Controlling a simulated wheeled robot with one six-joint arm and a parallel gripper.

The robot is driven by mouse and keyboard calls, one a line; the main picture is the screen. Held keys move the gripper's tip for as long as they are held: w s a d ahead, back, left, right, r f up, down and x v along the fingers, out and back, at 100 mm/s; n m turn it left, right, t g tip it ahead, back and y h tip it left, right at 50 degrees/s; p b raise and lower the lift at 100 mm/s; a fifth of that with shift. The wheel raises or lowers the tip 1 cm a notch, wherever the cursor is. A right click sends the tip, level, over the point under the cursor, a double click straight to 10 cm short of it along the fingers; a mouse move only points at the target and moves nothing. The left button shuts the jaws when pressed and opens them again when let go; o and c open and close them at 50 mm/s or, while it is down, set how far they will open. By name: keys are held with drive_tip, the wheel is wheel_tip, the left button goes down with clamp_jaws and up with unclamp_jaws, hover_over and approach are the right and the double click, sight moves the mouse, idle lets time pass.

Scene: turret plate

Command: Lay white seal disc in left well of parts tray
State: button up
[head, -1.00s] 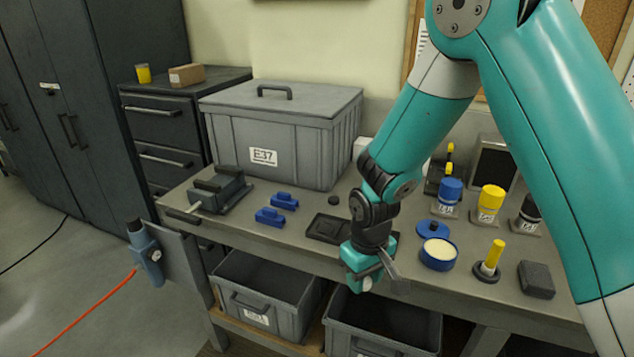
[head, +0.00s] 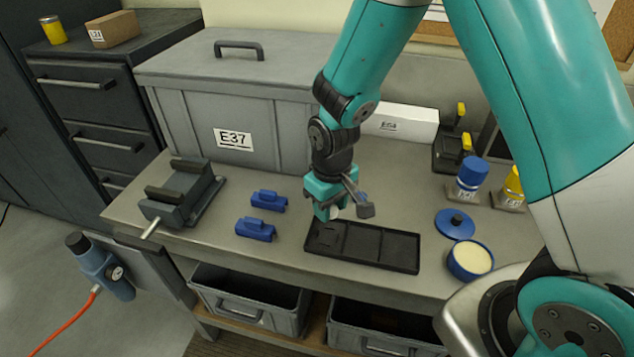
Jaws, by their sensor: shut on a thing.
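The black parts tray (head: 408,262) lies on the bench with its wells facing up. My gripper (head: 338,211) is over the tray's left end, pointing down. It is shut on the white seal disc (head: 335,212), of which only a small pale part shows between the fingers. The disc appears a little above the left well (head: 325,234); I cannot tell whether it touches the tray. The gripper hides the back left corner of the tray.
Two blue clamps (head: 256,229) lie left of the tray, with a grey vise-like fixture (head: 180,195) further left. A blue lid (head: 455,223) and a blue tub of cream stuff (head: 471,259) stand to the right. The large grey E37 box (head: 230,100) stands behind.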

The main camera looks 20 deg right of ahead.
sight(328, 237)
drive_tip(key=shift+w+f, duration=0.15)
drive_tip(key=shift+w, duration=0.05)
drive_tip(key=shift+a+f+b, duration=0.15)
drive_tip(key=shift+f+b, duration=1.9)
drive_tip(key=shift+f, duration=0.3)
drive_tip(key=shift+f, duration=0.1)
drive_tip(key=shift+s+f+b, duration=0.1)
drive_tip(key=shift+f+b, duration=0.55)
drive_tip(key=shift+f, duration=0.1)
drive_tip(key=shift+f+b, duration=0.4)
drive_tip(key=shift+f, duration=0.25)
drive_tip(key=o, duration=1)
wheel_tip(328, 237, up, 18)
drive_tip(key=shift+f+b, duration=0.2)
drive_tip(key=shift+b, duration=0.6)
